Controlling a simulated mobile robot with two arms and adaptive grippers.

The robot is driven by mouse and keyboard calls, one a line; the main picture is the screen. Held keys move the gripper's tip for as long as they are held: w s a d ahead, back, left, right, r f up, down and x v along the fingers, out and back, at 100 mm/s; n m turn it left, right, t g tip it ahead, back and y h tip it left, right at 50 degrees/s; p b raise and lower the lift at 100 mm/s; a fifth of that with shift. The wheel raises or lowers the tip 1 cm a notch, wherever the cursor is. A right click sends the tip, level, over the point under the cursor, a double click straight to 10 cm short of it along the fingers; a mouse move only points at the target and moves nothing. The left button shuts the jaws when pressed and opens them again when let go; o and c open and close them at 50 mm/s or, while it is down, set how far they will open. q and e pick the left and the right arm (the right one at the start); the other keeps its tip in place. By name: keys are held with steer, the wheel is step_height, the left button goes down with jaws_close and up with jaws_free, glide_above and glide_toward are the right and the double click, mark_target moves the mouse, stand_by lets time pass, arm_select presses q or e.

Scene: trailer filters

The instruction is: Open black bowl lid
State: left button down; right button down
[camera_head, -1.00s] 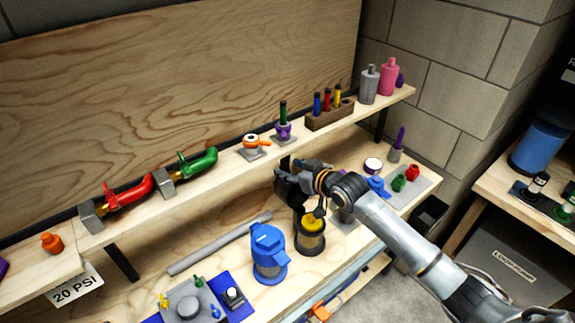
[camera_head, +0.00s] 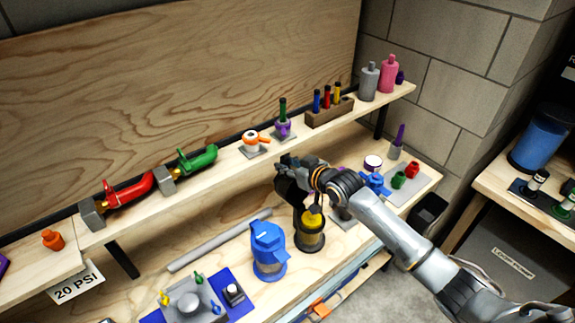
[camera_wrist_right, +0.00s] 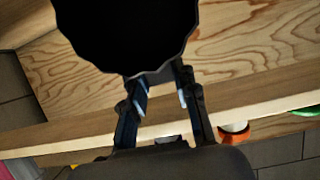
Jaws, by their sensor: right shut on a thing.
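The black bowl lid (camera_head: 287,193) is a dark rounded piece at the end of my right gripper (camera_head: 290,172), partly hidden by it. In the right wrist view the lid (camera_wrist_right: 125,32) is a large black round shape at the tips of the two fingers (camera_wrist_right: 162,88), which are shut on it. The black filter housing (camera_head: 310,243) stands upright on the lower bench, with its yellow inside (camera_head: 313,222) showing. The lid is above the housing and slightly left of it. My left gripper is not in view.
A blue-lidded housing (camera_head: 268,250) stands just left of the black one. A grey rod (camera_head: 215,243) lies behind it. The upper shelf (camera_head: 232,160) with tools and a wooden marker holder (camera_head: 330,113) runs close behind my right gripper. A blue-based fixture (camera_head: 190,303) is front left.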

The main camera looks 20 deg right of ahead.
steer(key=shift+s+d+f+t+y+b, duration=0.1)
steer(key=shift+s+d+t+y+b, duration=0.05)
steer(key=shift+s+t+b, duration=0.2)
steer(key=shift+s+d+f+t+y+b, duration=0.15)
steer(key=shift+s+t+b, duration=0.1)
steer(key=shift+s+b, duration=0.2)
steer(key=shift+s+d+r+t+b, duration=0.15)
steer(key=shift+s+r+t+b, duration=0.2)
steer(key=shift+s+r+t, duration=0.15)
steer(key=shift+r, duration=0.1)
steer(key=shift+w, duration=0.1)
steer(key=c, duration=1)
jaws_free()
steer(key=v, duration=1.2)
